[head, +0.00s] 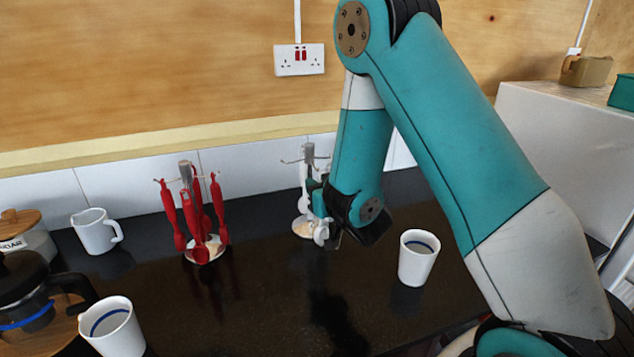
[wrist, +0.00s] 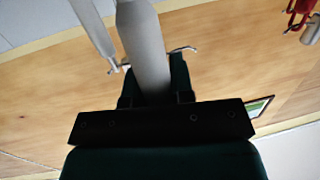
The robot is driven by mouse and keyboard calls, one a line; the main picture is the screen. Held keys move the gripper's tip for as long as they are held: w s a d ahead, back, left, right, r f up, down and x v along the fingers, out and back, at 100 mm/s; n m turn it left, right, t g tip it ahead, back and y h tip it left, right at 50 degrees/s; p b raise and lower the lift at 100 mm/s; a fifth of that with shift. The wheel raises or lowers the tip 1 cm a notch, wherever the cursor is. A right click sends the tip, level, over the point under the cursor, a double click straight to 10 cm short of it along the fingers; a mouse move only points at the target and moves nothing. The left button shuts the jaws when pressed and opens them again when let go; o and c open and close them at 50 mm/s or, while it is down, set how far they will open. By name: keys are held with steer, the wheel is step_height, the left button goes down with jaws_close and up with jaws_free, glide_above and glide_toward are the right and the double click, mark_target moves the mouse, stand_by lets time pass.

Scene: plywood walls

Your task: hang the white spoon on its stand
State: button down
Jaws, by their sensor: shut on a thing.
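The white spoon's pale handle (wrist: 145,48) runs between my gripper's fingers (wrist: 153,85) in the wrist view. In the head view my gripper (head: 318,196) is shut on it close beside the white utensil stand (head: 308,158). A white piece that looks like the spoon's lower end (head: 321,232) shows below the fingers, near the stand's base. The stand has a grey post top with thin hooks, which also show in the wrist view (wrist: 184,49). Another pale utensil (wrist: 95,32) hangs at a hook there. Whether the spoon touches a hook cannot be told.
A second stand with red utensils (head: 193,215) is to the left. White mugs stand at right (head: 418,257), front left (head: 113,328) and back left (head: 95,231). A coffee press (head: 25,295) is at far left. The dark counter's middle (head: 270,300) is clear.

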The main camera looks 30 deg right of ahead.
steer(key=w+p, duration=0.1)
steer(key=p, duration=0.1)
steer(key=w+f+p, duration=0.1)
steer(key=w+p, duration=0.1)
steer(key=p, duration=0.1)
steer(key=w+d+p, duration=0.1)
steer(key=w+p, duration=0.1)
steer(key=shift+d+f+p, duration=0.1)
steer(key=shift+f+p, duration=0.05)
steer(key=shift+p, duration=0.25)
stand_by(0.4)
stand_by(0.6)
steer(key=c, duration=0.9)
jaws_free()
